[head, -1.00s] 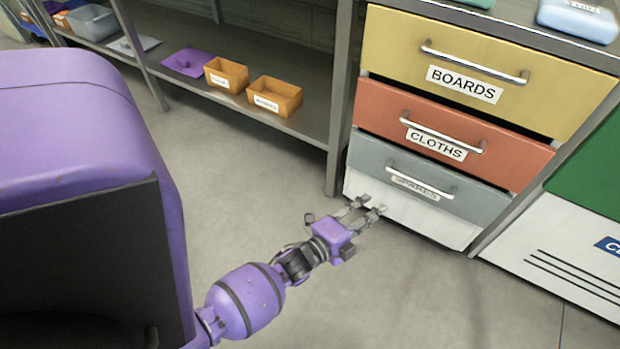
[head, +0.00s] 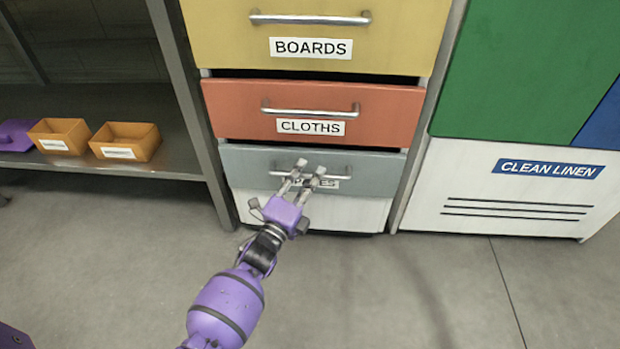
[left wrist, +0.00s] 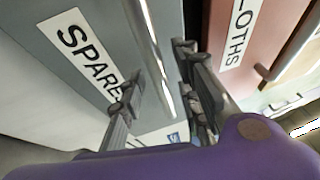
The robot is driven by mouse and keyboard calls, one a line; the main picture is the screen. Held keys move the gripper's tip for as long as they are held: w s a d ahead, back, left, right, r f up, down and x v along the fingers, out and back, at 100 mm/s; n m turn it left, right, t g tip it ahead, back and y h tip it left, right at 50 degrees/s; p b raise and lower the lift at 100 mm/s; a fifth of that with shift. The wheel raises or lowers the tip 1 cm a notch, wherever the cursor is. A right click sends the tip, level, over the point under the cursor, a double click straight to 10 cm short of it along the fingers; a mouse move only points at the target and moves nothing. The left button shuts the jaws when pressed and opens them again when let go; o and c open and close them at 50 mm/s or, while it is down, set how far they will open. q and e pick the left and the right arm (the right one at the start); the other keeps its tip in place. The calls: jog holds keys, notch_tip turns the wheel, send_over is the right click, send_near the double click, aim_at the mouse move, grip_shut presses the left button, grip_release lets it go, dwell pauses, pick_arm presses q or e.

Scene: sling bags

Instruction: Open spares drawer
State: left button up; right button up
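The spares drawer (head: 375,176) is the grey front below the orange cloths drawer in the head view. It looks shut. Its metal bar handle (head: 345,176) runs across the front, and its label is partly hidden by my gripper. My left gripper (head: 307,167) is at the middle of this handle. In the left wrist view its two fingers (left wrist: 158,95) are apart, with the handle bar (left wrist: 152,55) running between them. The SPARES label (left wrist: 88,58) shows beside the handle. Whether the fingers touch the bar I cannot tell. My right gripper is not in view.
Above are the orange cloths drawer (head: 385,112) and the yellow boards drawer (head: 225,40). A shelf with orange bins (head: 125,142) stands to the left. A white clean linen cabinet (head: 470,185) stands to the right. The floor (head: 400,285) in front is clear.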

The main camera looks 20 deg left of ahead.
pick_arm(q)
jog(key=shift+w, duration=0.3)
jog(key=shift+r, duration=0.1)
jog(key=c, duration=0.7)
grip_shut()
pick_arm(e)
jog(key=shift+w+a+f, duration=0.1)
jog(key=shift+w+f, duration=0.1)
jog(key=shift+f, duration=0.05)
pick_arm(q)
jog(key=shift+s, duration=0.1)
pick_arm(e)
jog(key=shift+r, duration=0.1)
